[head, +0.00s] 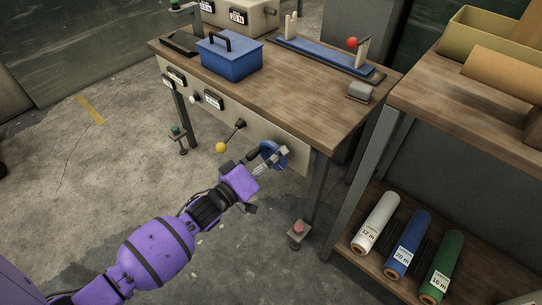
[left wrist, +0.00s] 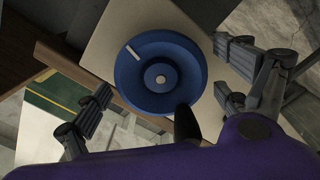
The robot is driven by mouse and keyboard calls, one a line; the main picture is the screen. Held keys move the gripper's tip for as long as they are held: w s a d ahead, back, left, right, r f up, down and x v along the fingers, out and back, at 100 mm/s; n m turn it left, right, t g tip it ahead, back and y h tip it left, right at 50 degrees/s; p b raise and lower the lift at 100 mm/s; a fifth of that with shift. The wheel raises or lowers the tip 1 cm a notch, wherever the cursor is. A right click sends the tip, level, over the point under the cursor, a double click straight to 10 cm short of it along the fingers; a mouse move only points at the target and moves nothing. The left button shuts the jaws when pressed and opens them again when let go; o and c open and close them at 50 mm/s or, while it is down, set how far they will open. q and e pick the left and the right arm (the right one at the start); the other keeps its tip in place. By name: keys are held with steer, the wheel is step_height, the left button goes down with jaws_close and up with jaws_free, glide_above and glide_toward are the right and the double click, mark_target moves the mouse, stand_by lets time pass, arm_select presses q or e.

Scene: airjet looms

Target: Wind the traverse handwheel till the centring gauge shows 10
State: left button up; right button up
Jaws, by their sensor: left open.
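The blue handwheel (head: 282,158) sits on the pale front panel of the workbench, near its right end. In the left wrist view the wheel (left wrist: 160,58) shows face on, with a round hub, a white mark at upper left and a dark handle (left wrist: 186,122) at its lower right. My left gripper (head: 268,159) is at the wheel, its fingers open and spread to either side of the rim; I cannot tell whether they touch it. A blue rail (head: 318,57) with upright posts and a red ball (head: 352,42) lies on the bench top. No gauge reading is legible.
On the bench (head: 290,100) stand a blue toolbox (head: 229,56) and a grey block (head: 360,92). A yellow-knobbed lever (head: 222,147) juts from the panel left of my gripper. A shelf at right holds white, blue and green rolls (head: 408,243).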

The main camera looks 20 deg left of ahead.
arm_select(q)
steer(key=c, duration=1.1)
steer(key=shift+c, duration=0.2)
steer(key=shift+r, duration=0.1)
